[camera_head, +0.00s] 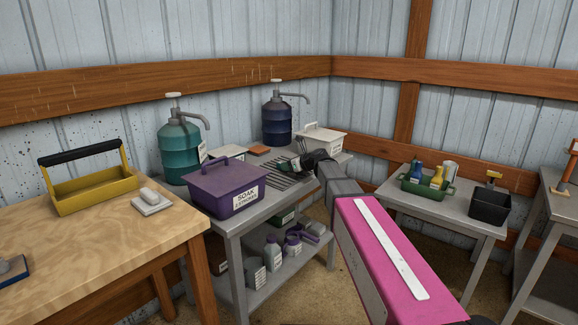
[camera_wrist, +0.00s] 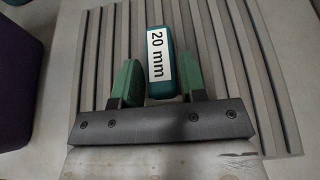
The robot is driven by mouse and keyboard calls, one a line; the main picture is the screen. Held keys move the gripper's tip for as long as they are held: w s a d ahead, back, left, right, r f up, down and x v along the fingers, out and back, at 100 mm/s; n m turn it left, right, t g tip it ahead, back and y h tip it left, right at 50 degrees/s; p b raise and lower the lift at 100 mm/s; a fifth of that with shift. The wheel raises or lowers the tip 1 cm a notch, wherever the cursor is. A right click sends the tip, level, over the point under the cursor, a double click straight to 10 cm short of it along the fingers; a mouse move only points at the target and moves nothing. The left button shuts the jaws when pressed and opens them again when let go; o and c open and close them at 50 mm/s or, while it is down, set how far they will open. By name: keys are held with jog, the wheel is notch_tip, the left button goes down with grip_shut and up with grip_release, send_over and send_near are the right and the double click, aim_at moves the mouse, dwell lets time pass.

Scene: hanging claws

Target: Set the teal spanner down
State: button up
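The teal spanner (camera_wrist: 160,50) shows in the wrist view with a white "20 mm" label facing up. In the head view my gripper (camera_head: 300,165) is over the rack (camera_head: 272,177) on the grey bench, and the spanner cannot be made out there.
A purple lidded box (camera_head: 222,187) stands left of the rack. Teal (camera_head: 180,150) and navy (camera_head: 277,122) pump bottles and a pale lidded box (camera_head: 322,139) stand around it. A wooden table (camera_head: 100,245) with a yellow tote (camera_head: 95,192) is at the left.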

jog(key=shift+o, duration=0.9)
